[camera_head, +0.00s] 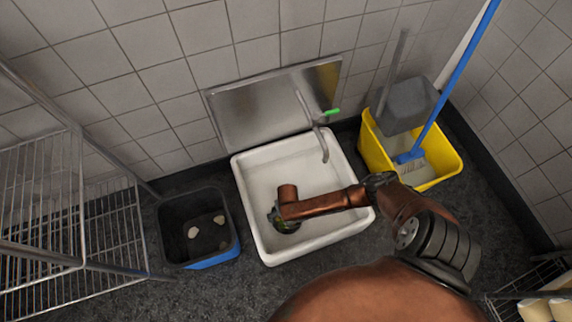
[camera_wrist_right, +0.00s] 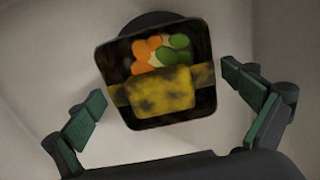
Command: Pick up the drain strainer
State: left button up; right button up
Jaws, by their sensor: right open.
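The drain strainer (camera_wrist_right: 128,118) shows in the right wrist view as a dark, rounded-square basket. It holds orange and green food bits and a mottled yellow piece. My right gripper (camera_wrist_right: 163,86) is open, with one green-padded finger on each side of the strainer and visible gaps between. In the head view my right arm reaches into the white sink (camera_head: 343,222), and the right gripper (camera_head: 284,222) is low over the basin's left part. The arm and gripper largely hide the strainer there. My left gripper is not in view.
A black and blue bin (camera_head: 214,258) with a few scraps stands left of the sink. A yellow mop bucket (camera_head: 447,172) with a blue-handled brush (camera_head: 452,82) stands right. The faucet (camera_head: 319,140) hangs over the basin's back. A wire rack (camera_head: 75,225) is at far left.

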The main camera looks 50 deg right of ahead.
jog(key=shift+c, duration=0.7)
jog(key=c, duration=1.1)
jog(key=shift+r, duration=0.15)
